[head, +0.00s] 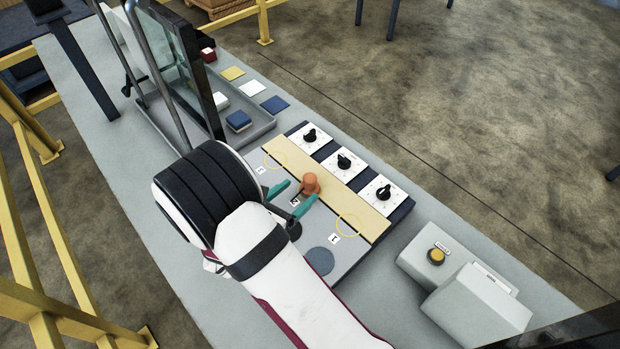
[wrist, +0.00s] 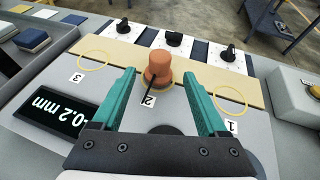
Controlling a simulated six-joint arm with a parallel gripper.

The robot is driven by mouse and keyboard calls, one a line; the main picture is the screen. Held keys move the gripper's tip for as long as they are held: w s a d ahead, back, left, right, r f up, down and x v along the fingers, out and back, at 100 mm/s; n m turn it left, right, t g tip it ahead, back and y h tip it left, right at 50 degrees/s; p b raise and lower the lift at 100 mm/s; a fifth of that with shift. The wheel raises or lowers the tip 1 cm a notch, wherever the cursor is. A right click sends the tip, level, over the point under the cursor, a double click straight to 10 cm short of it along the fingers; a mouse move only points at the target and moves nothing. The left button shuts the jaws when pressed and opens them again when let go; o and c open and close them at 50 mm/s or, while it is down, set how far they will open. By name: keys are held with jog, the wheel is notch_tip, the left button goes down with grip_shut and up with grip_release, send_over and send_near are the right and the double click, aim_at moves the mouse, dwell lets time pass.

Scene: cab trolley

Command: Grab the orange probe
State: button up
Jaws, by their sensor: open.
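The orange probe (head: 311,183) stands upright on the grey panel, by the label 2, in front of the wooden strip. In the wrist view the probe (wrist: 159,66) is between and slightly beyond the fingertips of my gripper (wrist: 160,80). A thin dark line crosses its front. My gripper (head: 296,195) is open, with one teal finger to each side of the probe. I cannot tell whether either finger touches it. The lower part of the probe and its base are partly hidden in the head view.
Yellow rings mark spots 3 (wrist: 92,61) and 1 (wrist: 232,98). Black knobs (head: 344,162) stand behind the wooden strip (head: 329,189). A display reading -0.2 mm (wrist: 58,114) is at left. A grey box with a yellow button (head: 436,256) is at right. A glass-panelled frame (head: 168,55) stands at left.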

aim_at(306, 183)
jog(key=x, duration=0.6)
jog(key=shift+w+r, duration=0.25)
grip_shut()
